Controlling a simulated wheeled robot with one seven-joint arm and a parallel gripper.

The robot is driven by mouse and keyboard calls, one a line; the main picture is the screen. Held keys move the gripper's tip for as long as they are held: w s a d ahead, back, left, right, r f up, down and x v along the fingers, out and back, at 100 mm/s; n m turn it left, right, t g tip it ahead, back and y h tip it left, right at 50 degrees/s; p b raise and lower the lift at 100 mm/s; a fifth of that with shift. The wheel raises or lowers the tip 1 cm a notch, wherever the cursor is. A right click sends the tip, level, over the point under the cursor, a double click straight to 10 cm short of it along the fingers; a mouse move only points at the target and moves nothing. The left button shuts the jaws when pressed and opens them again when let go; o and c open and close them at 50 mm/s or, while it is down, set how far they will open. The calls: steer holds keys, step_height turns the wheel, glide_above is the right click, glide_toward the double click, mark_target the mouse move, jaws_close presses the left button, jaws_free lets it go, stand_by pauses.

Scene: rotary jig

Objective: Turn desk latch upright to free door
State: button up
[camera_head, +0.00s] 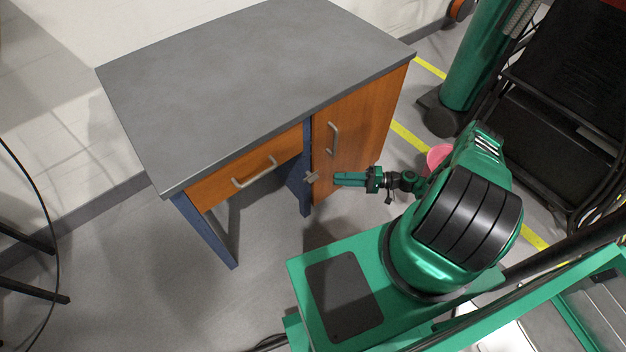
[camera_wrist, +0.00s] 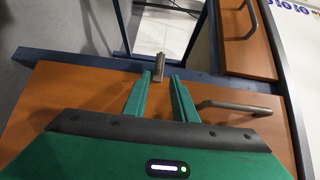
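The desk latch (camera_head: 311,177) is a small grey metal bar on the blue post beside the wooden door (camera_head: 358,128). It also shows in the wrist view (camera_wrist: 158,68), lying crosswise to the post, with one end toward the door's edge. The door is closed and has a grey bar handle (camera_head: 333,139). My gripper (camera_head: 337,179) is in front of the door, just right of the latch in the head view. In the wrist view its two green fingers (camera_wrist: 161,78) are apart, with the latch's near end between or just beyond the tips. Contact cannot be told.
The desk has a grey top (camera_head: 250,85) and a closed drawer with a handle (camera_head: 254,172) left of the post. The door handle (camera_wrist: 235,107) lies close beside one finger in the wrist view. Open floor (camera_head: 130,265) lies left of my base.

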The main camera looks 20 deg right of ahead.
mark_target(313, 179)
steer(key=shift+t, duration=0.4)
steer(key=x, duration=0.7)
steer(key=s+x, duration=0.1)
steer(key=x, duration=0.3)
steer(key=shift+w+a+f, duration=0.15)
steer(key=shift+a+f, duration=0.15)
steer(key=shift+a, duration=0.1)
jaws_close()
